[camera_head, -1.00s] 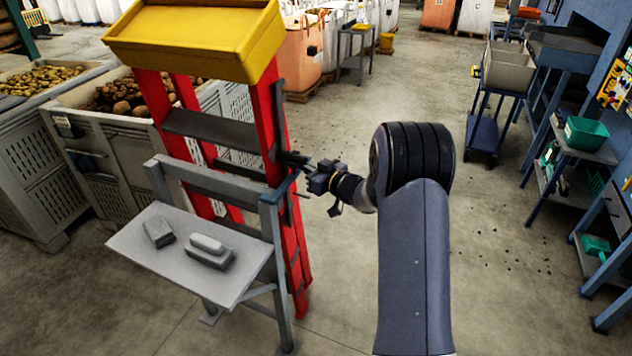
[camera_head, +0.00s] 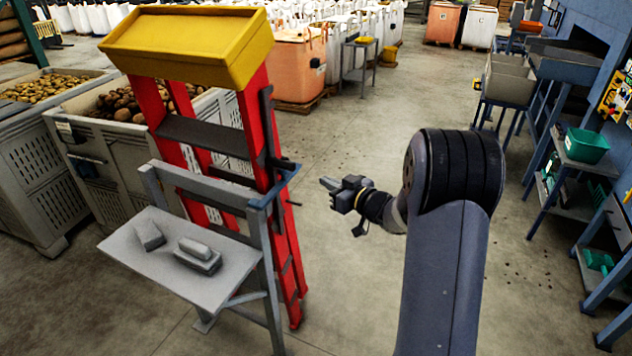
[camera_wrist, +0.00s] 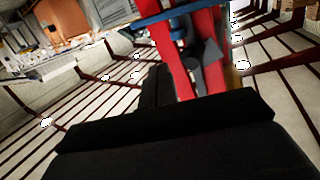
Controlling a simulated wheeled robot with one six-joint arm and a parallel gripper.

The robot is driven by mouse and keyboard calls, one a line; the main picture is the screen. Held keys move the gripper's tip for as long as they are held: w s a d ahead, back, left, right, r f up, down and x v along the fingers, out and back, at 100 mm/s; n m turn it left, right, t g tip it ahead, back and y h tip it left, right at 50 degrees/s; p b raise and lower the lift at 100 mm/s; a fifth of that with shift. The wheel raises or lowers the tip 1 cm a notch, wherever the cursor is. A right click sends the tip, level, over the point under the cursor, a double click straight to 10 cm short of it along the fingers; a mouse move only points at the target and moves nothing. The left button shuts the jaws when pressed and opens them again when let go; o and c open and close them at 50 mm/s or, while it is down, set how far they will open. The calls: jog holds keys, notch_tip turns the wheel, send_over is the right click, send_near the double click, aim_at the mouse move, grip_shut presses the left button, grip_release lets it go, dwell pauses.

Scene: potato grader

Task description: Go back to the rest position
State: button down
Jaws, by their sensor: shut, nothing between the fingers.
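My gripper (camera_head: 329,184) is in the middle of the head view, at the end of my bent arm. It is shut and empty, in free air just right of the red ladder (camera_head: 283,215) and the grey stand's blue-topped post. A gap of floor shows between the fingertips and the ladder. In the wrist view, the dark gripper body fills the lower part, and the red ladder (camera_wrist: 205,60) stands behind the fingers.
A yellow tray (camera_head: 190,40) tops the ladder. Potato crates (camera_head: 105,190) stand at the left. Shelves with a green bin (camera_head: 586,146) line the right. The middle floor is clear.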

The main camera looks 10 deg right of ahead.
jog(key=shift+d+v, duration=0.3)
jog(key=shift+v, duration=1.2)
jog(key=shift+w, duration=0.2)
